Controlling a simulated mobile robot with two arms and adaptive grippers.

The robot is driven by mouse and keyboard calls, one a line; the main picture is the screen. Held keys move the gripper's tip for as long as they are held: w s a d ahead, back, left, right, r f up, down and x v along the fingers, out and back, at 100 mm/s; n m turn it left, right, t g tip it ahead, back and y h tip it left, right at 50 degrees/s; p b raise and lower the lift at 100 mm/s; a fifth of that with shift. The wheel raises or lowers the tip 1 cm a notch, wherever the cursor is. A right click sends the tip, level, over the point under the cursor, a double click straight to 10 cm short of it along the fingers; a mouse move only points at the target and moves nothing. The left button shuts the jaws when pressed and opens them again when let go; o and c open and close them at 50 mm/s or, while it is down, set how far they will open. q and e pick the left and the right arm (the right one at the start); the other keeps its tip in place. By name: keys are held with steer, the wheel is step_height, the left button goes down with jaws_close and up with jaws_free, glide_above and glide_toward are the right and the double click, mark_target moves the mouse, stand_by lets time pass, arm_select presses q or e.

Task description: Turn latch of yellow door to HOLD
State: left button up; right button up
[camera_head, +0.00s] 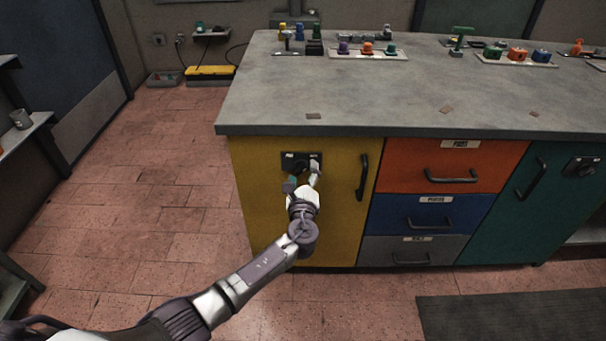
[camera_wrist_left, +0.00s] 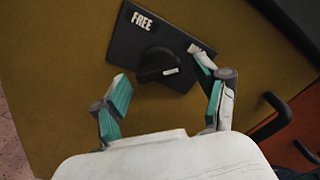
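The yellow door (camera_head: 340,215) is at the left of the workbench front and looks closed. Its latch is a black plate (camera_head: 301,157) near the top, with a dark round knob (camera_wrist_left: 157,64) in the wrist view. The label FREE (camera_wrist_left: 142,20) is at one corner of the plate; a second pale label is partly hidden behind a finger. A white mark on the knob faces right in the wrist view. My left gripper (camera_head: 303,182) is open in front of the latch, its teal-padded fingers (camera_wrist_left: 162,76) to either side of the knob, with visible gaps. My right gripper is out of view.
A black bar handle (camera_head: 362,177) is on the door right of the latch. Orange (camera_head: 500,165), blue and grey drawers and a teal door (camera_head: 560,185) lie further right. The grey worktop (camera_head: 380,95) overhangs above. Tiled floor is free at the left.

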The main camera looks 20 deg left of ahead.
arm_select(q)
steer(key=v, duration=1.2)
stand_by(0.6)
